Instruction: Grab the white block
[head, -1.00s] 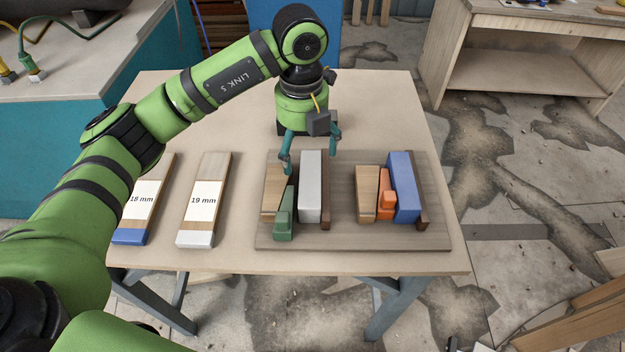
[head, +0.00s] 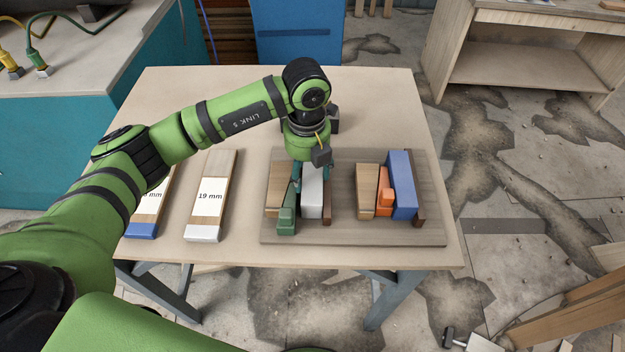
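The white block (head: 312,201) stands on a grey-brown board (head: 345,236), between a green stepped wedge (head: 287,217) on its left and a thin dark brown strip (head: 327,209) on its right. My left gripper (head: 311,184) is lowered over the white block, its teal fingers on either side of the block's upper part. The fingers look spread around the block. The gripper body hides the block's far end, and I cannot tell whether the fingers touch it. My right gripper is not in view.
On the board's right side are a tan block (head: 367,204), an orange stepped wedge (head: 385,193), a blue block (head: 402,184) and another dark strip (head: 418,203). Two labelled planks, one marked 19 mm (head: 211,197), lie left of the board. The table's front right is clear.

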